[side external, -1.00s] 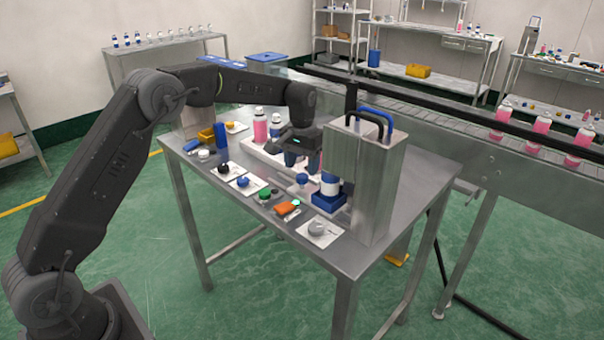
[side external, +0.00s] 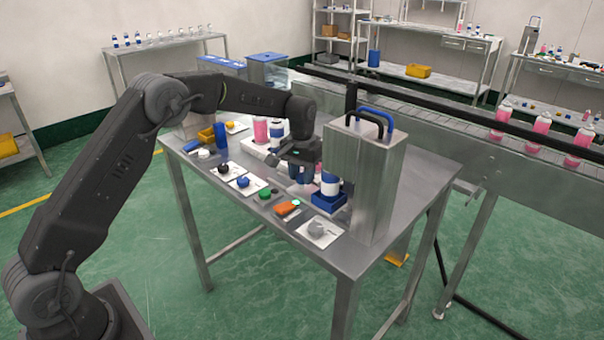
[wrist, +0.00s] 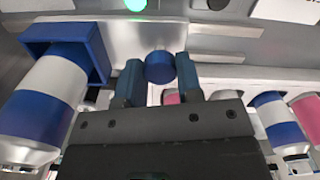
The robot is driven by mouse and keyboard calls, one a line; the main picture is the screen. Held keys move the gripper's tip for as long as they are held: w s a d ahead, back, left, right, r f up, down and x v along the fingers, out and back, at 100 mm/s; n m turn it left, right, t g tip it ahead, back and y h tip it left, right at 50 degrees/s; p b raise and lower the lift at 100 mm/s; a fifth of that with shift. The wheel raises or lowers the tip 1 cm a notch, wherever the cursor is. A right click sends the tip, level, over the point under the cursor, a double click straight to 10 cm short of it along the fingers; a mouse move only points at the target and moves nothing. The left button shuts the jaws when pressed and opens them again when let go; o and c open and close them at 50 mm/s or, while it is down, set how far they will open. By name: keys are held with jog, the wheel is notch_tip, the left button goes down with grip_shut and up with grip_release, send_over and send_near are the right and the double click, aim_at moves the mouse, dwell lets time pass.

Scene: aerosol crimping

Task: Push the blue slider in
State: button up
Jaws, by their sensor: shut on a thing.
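The blue slider's holder (side external: 328,201) is a square blue cradle on the table, in front of the steel press housing. A blue-and-white can (side external: 330,184) stands in it. In the wrist view, the cradle (wrist: 92,38) and the can (wrist: 50,92) are at the left. A round blue knob (wrist: 160,66) sits between my fingertips in the wrist view. My gripper (wrist: 159,82) is shut on this knob, with one finger on each side. In the side view my gripper (side external: 301,176) is low over the table, left of the can, and hides most of the knob.
The steel press housing (side external: 362,185) with blue and black hoses stands right of the cradle. Small plates with coloured caps (side external: 243,183) line the table's front edge. Pink cans (side external: 261,130) stand behind my gripper. A conveyor (side external: 480,150) runs behind the table.

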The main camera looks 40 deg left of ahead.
grip_shut()
jog(key=shift+d, duration=0.1)
jog(key=shift+d, duration=2.05)
jog(key=o, duration=0.7)
grip_release()
jog(key=shift+o, duration=0.2)
jog(key=shift+r, duration=0.15)
notch_tip(320, 180, up, 14)
jog(key=shift+f, duration=0.2)
